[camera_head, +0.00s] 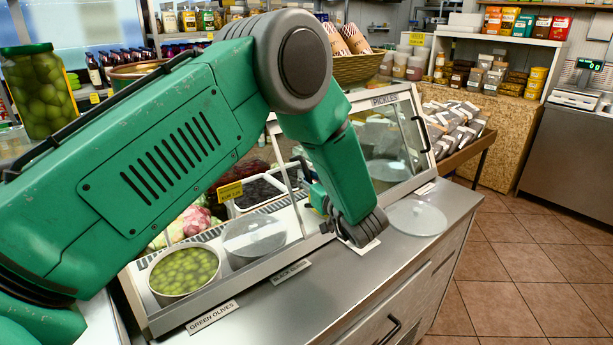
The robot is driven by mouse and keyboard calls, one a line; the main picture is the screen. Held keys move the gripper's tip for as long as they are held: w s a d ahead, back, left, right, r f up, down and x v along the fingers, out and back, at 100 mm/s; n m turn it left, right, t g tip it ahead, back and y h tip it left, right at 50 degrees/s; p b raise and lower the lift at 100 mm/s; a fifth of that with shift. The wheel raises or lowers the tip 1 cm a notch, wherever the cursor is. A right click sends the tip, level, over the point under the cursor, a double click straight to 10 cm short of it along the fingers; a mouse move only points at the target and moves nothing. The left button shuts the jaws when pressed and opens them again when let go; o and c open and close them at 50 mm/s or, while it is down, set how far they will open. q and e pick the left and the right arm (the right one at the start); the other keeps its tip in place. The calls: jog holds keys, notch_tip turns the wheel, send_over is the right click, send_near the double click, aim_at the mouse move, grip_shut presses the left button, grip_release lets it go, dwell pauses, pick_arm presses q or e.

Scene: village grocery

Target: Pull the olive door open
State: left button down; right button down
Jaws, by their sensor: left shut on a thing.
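The olive door is a clear pane in a pale metal frame (284,165) on the glass case, beside the bowl of green olives (184,271) and a lidded bowl (254,239). My left arm crosses the camera_head view from the left and hides much of the case. My left gripper (360,229) points down at the front edge of the case, just above the counter. It is shut on what seems to be the door's dark handle, mostly hidden by the fingers. My right gripper is not in view.
A steel counter (408,250) runs in front, with a round clear lid (417,217) on it. The pickles door (391,140) with a black handle stands to the right. A large olive jar (39,92) stands at left. The tiled floor (505,270) at right is clear.

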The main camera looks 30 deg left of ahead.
pick_arm(q)
jog(key=c, duration=1.6)
grip_release()
jog(key=shift+d+f, duration=0.1)
jog(key=shift+d, duration=0.15)
jog(key=shift+o, duration=0.2)
jog(key=shift+s+d, duration=0.1)
jog(key=shift+d, duration=0.1)
jog(key=shift+d+r, duration=0.1)
jog(key=shift+r, duration=0.1)
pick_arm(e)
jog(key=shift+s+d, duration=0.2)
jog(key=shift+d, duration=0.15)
pick_arm(q)
jog(key=v, duration=1.1)
jog(key=shift+s+d+f, duration=0.15)
jog(key=shift+d, duration=0.1)
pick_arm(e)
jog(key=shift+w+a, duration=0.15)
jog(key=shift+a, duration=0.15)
